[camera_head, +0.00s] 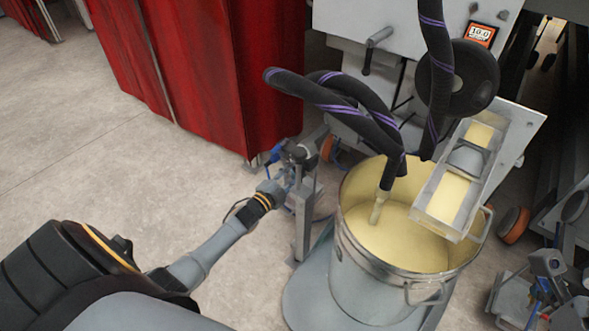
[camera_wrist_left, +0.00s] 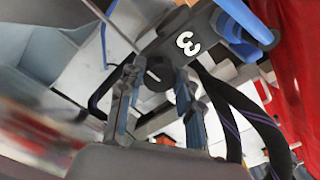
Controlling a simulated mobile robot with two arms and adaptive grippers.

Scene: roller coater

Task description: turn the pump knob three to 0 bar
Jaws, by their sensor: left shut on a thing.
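Pump three (camera_head: 298,153) stands on a grey post left of the paint bucket in the head view. In the left wrist view its dark housing carries a white number 3 (camera_wrist_left: 187,43). The round dark pump knob (camera_wrist_left: 158,73) lies between the two fingers of my left gripper (camera_wrist_left: 157,82), which is shut on it. In the head view my left gripper (camera_head: 280,182) reaches the pump from the lower left. The knob is hidden there, and its pressure setting cannot be read.
A metal bucket (camera_head: 365,278) of pale yellow paint stands right of the pump. Black hoses with purple stripes (camera_head: 345,100) hang above it. A red curtain (camera_head: 205,70) is behind. The floor at left is clear.

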